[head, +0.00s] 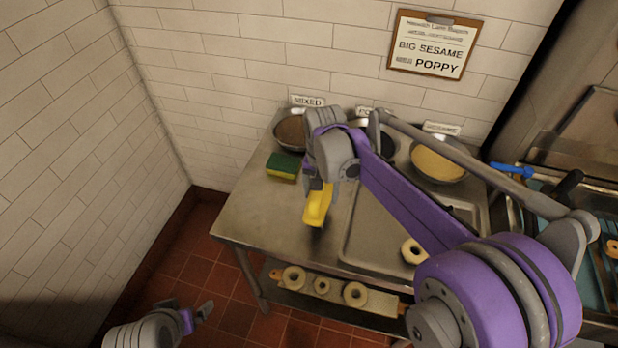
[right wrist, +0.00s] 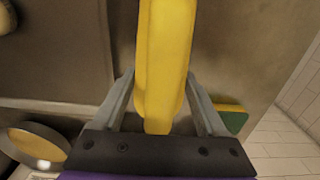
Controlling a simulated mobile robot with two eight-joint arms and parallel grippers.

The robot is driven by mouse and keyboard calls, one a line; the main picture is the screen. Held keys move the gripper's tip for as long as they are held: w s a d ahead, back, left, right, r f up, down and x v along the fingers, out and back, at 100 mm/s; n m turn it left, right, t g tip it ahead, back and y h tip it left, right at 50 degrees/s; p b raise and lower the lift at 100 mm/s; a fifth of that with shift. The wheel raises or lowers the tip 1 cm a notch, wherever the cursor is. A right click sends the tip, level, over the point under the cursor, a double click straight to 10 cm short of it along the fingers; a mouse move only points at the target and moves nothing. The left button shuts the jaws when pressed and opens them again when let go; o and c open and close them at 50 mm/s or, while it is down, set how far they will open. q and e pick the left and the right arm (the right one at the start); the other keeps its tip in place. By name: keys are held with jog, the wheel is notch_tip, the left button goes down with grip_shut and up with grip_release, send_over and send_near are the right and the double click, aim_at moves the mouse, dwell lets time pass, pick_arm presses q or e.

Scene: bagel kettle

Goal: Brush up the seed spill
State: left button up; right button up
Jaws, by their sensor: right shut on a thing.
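A yellow brush (head: 317,208) hangs over the front left part of the steel table (head: 262,215) in the head view. My right gripper (head: 318,185) is shut on it from above. In the right wrist view the yellow body of the brush (right wrist: 165,50) lies between the two grey fingers; its bristles cannot be made out. I cannot tell whether it touches the table. No seed spill can be made out; the arm and brush hide part of the tabletop. My left gripper (head: 196,316) is low at the bottom left, away from the table, its jaw opening unclear.
A green and yellow sponge (head: 283,166) lies at the table's left. Behind are a bowl marked MIXED (head: 291,132), a partly hidden dark bowl and a bowl of pale seeds (head: 438,162). A metal tray (head: 372,235) with a bagel (head: 414,251) is at right. Several bagels lie on a lower board (head: 382,303).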

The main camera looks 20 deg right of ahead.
jog(key=shift+w+d+r+p, duration=0.15)
jog(key=shift+r+p, duration=0.25)
jog(key=shift+r, duration=0.55)
jog(key=shift+r+p, duration=0.35)
jog(key=shift+r, duration=0.4)
pick_arm(q)
jog(key=shift+w+a+r, duration=0.1)
jog(key=shift+a+r, duration=0.05)
jog(key=shift+r, duration=0.45)
jog(key=shift+w+a+r, duration=0.1)
jog(key=shift+a+r, duration=0.05)
jog(key=shift+r, duration=0.45)
